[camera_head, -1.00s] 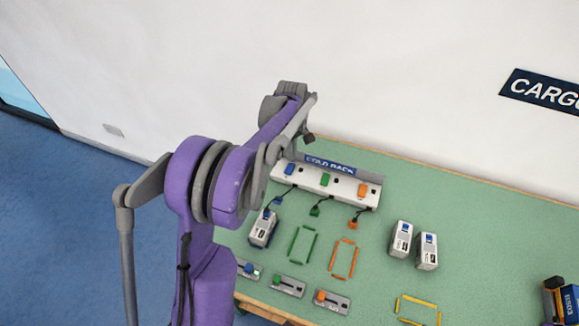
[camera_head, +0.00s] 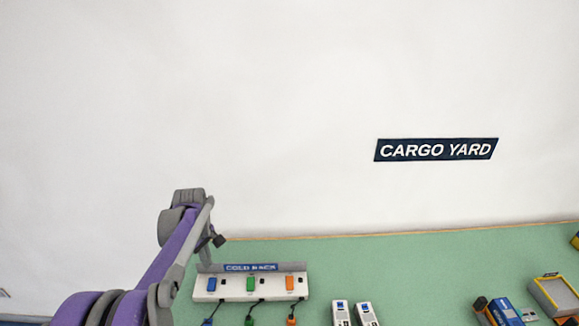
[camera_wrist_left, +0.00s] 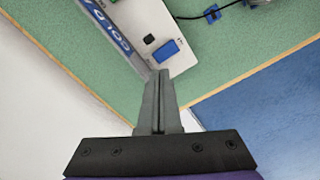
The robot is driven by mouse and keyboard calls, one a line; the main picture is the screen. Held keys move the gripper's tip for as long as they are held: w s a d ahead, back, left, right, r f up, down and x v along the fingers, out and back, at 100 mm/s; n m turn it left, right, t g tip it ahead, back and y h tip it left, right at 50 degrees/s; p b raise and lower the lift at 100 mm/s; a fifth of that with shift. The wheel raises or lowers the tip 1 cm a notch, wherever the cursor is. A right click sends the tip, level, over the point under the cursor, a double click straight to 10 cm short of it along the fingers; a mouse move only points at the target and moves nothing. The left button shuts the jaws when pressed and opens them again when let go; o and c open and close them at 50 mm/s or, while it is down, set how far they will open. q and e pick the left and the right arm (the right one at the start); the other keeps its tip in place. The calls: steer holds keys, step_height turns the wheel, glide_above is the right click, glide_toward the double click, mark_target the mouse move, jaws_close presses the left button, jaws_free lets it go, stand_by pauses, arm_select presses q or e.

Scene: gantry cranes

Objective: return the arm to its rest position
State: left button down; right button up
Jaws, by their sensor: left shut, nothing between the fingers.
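My left arm (camera_head: 170,255) comes in from the lower left in the head view, raised over the table's left end. My left gripper (camera_head: 205,262) points down by the back left corner of the cold rack. In the left wrist view the gripper's two fingers (camera_wrist_left: 158,78) are shut together with nothing between them. Their tips appear beside the rack's blue switch (camera_wrist_left: 166,51); I cannot tell the height gap. My right gripper is in neither view.
The white cold rack (camera_head: 232,296) with blue, green and orange switches stands on the green table (camera_head: 390,255). Two white-grey units (camera_head: 341,312) stand right of it. A wall with a "CARGO YARD" sign (camera_head: 436,150) rises behind.

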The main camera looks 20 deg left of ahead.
arm_select(q)
steer(key=s+d+r+m+t, duration=0.3)
steer(key=s+d+m+t, duration=0.2)
steer(key=s+d+m, duration=1)
steer(key=s+d+p, duration=0.1)
steer(key=s+d, duration=0.5)
steer(key=shift+s+m, duration=0.25)
steer(key=shift+m, duration=0.05)
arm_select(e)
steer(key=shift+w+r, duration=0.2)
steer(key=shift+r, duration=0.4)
